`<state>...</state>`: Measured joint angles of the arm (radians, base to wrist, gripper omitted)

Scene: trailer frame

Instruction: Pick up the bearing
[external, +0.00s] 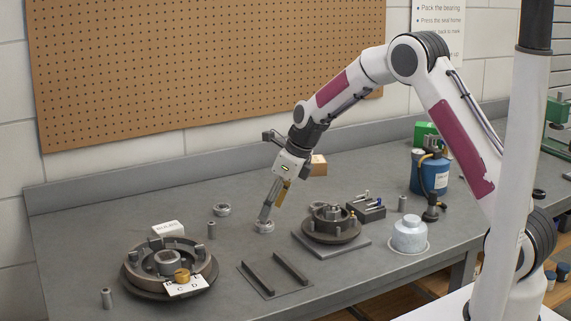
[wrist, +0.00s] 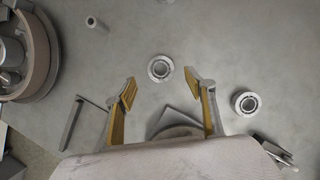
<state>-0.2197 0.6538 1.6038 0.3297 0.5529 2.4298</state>
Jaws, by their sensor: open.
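A metal ring that looks like a bearing (external: 264,226) lies flat on the grey bench by my gripper's lower end in the external view. A similar ring (external: 221,210) lies farther left. In the wrist view, one ring (wrist: 150,68) lies just beyond the fingertips, roughly in line with the gap, and another ring (wrist: 237,103) lies right of the right finger. I cannot tell for sure which of the two is the bearing. My gripper (wrist: 167,88) has its yellow-padded fingers spread with nothing between them; it also shows in the external view (external: 271,206), tilted above the bench.
A large drum (external: 130,283) stands at the front left, with a small metal post (external: 211,230) behind it. A hub on a plate (external: 352,251) stands to the right. Two dark bars (external: 258,278) lie in front. Bare bench surrounds the rings.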

